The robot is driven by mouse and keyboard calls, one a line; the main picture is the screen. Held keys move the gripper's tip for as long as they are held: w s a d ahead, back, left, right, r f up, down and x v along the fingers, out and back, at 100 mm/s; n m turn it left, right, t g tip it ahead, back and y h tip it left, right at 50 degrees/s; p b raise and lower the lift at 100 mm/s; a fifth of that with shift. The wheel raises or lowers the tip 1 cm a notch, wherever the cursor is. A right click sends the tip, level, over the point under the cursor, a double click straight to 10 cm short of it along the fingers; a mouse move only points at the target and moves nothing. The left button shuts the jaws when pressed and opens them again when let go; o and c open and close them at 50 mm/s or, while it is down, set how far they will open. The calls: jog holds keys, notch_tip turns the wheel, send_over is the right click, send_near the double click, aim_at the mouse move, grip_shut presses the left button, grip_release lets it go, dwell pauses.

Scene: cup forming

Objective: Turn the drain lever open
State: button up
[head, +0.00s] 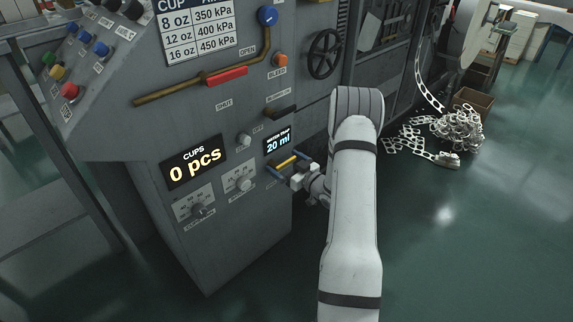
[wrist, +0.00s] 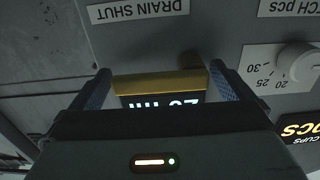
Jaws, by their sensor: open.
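The yellow drain lever (head: 287,161) is on the front of the grey machine, just below the water trap display (head: 279,142), which reads 20 ml. In the wrist view the lever (wrist: 160,83) lies crosswise between my fingers, with its ends close to both; I cannot tell whether they touch. A label reading DRAIN SHUT (wrist: 138,10) shows upside down beyond it. My gripper (head: 289,164) is open around the lever, its blue fingers one on each side; it also fills the lower wrist view (wrist: 160,72).
A cups display (head: 195,163) reads 0 pcs, with white knobs (head: 243,184) below it. Scrap strips (head: 455,132) lie on the floor at right. The floor in front is clear.

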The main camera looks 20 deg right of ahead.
jog(key=shift+c, duration=0.2)
jog(key=c, duration=1.2)
